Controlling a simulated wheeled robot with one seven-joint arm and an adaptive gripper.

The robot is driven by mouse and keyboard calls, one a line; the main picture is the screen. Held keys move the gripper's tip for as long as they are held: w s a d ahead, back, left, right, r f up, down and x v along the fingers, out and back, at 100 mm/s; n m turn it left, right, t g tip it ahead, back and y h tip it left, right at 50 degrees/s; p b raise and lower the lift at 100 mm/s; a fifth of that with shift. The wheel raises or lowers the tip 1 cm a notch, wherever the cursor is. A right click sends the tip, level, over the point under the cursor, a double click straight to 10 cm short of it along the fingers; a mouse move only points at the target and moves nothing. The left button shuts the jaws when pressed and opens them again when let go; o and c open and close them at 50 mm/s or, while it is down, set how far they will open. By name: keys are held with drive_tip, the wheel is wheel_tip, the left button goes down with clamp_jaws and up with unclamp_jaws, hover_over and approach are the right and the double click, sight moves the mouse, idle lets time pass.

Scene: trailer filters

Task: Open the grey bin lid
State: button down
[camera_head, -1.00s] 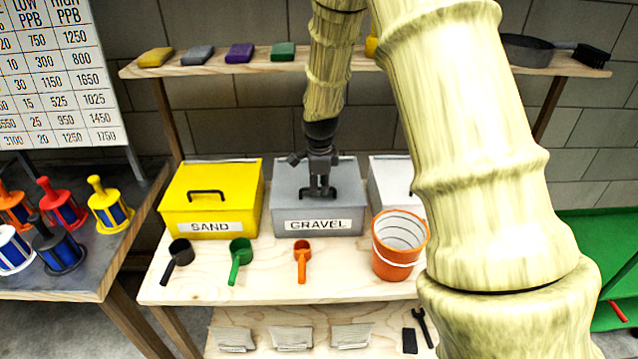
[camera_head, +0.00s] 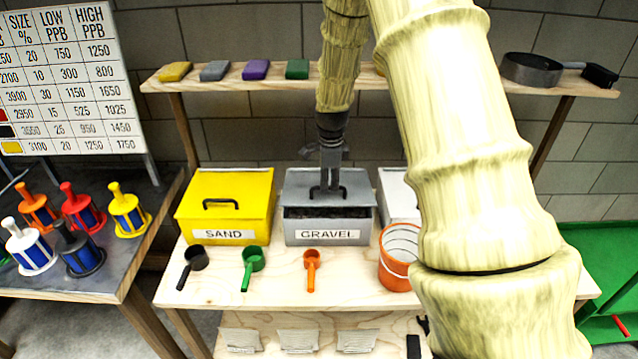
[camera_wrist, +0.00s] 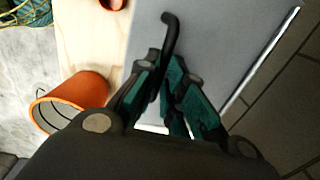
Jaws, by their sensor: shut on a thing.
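The grey bin labelled GRAVEL (camera_head: 296,236) stands on the wooden table between the yellow bin and a white bin. Its grey lid (camera_head: 300,184) is partly raised at the front, and a dark gap with gravel-like contents shows under its front edge. My gripper (camera_head: 325,188) is above the lid at its black handle. In the wrist view my gripper (camera_wrist: 170,105) is shut on the black handle (camera_wrist: 170,32), with the grey lid surface (camera_wrist: 215,45) beyond it. The handle's middle is partly hidden by the fingers.
A yellow SAND bin (camera_head: 228,192) stands left, a white bin (camera_head: 396,190) right, partly hidden by my arm. An orange bucket (camera_head: 396,272) and black, green and orange scoops (camera_head: 311,262) are in front. A shelf (camera_head: 220,84) with coloured blocks runs behind.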

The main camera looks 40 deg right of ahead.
drive_tip(key=r, duration=0.1)
drive_tip(key=w+r, duration=0.1)
drive_tip(key=d+r+p, duration=0.1)
drive_tip(key=shift+w, duration=0.15)
drive_tip(key=shift+w+d+r, duration=0.2)
drive_tip(key=shift+w+r, duration=0.1)
drive_tip(key=shift+r, duration=0.15)
drive_tip(key=c, duration=1.7)
unclamp_jaws()
drive_tip(key=shift+w+f, duration=0.1)
drive_tip(key=shift+o, duration=0.9)
drive_tip(key=shift+w+d+f, duration=0.15)
drive_tip(key=shift+w+f, duration=0.05)
drive_tip(key=shift+f, duration=0.05)
drive_tip(key=shift+s+r, duration=0.15)
